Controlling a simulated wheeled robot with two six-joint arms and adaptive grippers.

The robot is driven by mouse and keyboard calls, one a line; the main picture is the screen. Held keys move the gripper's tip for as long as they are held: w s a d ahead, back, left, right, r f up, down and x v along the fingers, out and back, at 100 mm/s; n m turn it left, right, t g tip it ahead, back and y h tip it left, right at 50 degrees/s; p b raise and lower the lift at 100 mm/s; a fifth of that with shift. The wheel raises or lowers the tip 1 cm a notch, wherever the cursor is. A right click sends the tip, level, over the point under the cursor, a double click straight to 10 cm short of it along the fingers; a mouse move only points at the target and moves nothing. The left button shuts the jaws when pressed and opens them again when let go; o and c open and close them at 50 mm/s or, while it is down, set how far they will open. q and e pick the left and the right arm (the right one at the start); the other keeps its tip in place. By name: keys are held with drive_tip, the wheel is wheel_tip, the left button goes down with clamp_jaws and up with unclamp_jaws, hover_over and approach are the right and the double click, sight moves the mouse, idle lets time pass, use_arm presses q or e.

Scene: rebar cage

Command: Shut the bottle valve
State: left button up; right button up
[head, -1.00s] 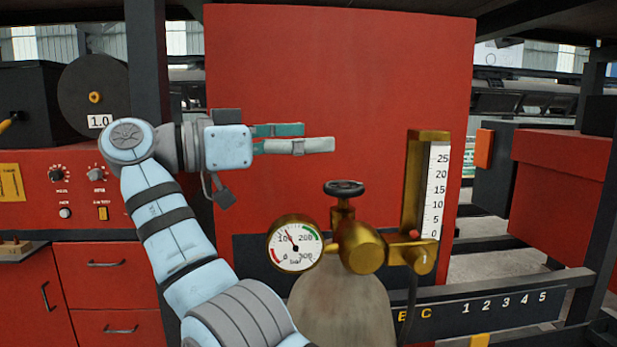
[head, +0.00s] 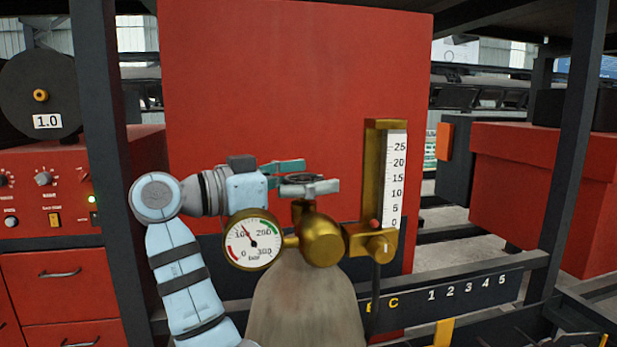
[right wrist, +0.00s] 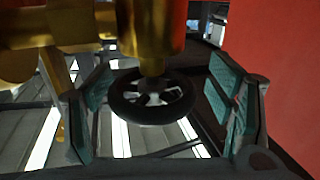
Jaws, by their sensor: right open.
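The gas bottle (head: 305,305) stands upright in front, with a brass regulator body (head: 322,240) on top. The black valve handwheel (head: 303,179) sits above the brass stem. My right gripper (head: 308,177) is open, with its fingers on either side of the handwheel at about its height. In the right wrist view the handwheel (right wrist: 152,97) lies between the spread teal-padded fingers (right wrist: 160,110), with a gap visible on both sides. The round pressure gauge (head: 252,240) reads a little above 100 bar. My left gripper is not in view.
A brass flow tube with a white scale (head: 394,180) stands right of the valve, with a red ball low near 0. A red panel (head: 270,90) is close behind the gripper. A dark upright post (head: 102,150) stands at left. A hose hangs below the flow meter.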

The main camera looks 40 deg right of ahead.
drive_tip(key=shift+s+d, duration=0.1)
drive_tip(key=shift+s, duration=0.15)
drive_tip(key=shift+s+a+r, duration=0.15)
drive_tip(key=shift+a+r, duration=0.05)
drive_tip(key=shift+a, duration=0.25)
drive_tip(key=shift+c, duration=0.4)
drive_tip(key=shift+a, duration=0.15)
drive_tip(key=c, duration=0.3)
drive_tip(key=shift+w, duration=0.2)
drive_tip(key=c, duration=0.8)
drive_tip(key=shift+r+m+g+p, duration=0.25)
drive_tip(key=shift+m+g+p, duration=0.25)
drive_tip(key=shift+p, duration=0.45)
drive_tip(key=shift+f+g+p, duration=0.1)
drive_tip(key=shift+g+p, duration=0.2)
drive_tip(key=shift+g, duration=0.1)
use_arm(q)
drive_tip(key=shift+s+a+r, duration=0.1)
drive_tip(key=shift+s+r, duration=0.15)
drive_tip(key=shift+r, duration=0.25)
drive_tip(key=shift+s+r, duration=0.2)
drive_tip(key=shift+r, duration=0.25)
use_arm(e)
drive_tip(key=shift+f, duration=0.15)
drive_tip(key=o, duration=1)
drive_tip(key=shift+o, duration=0.9)
drive_tip(key=shift+d, duration=0.3)
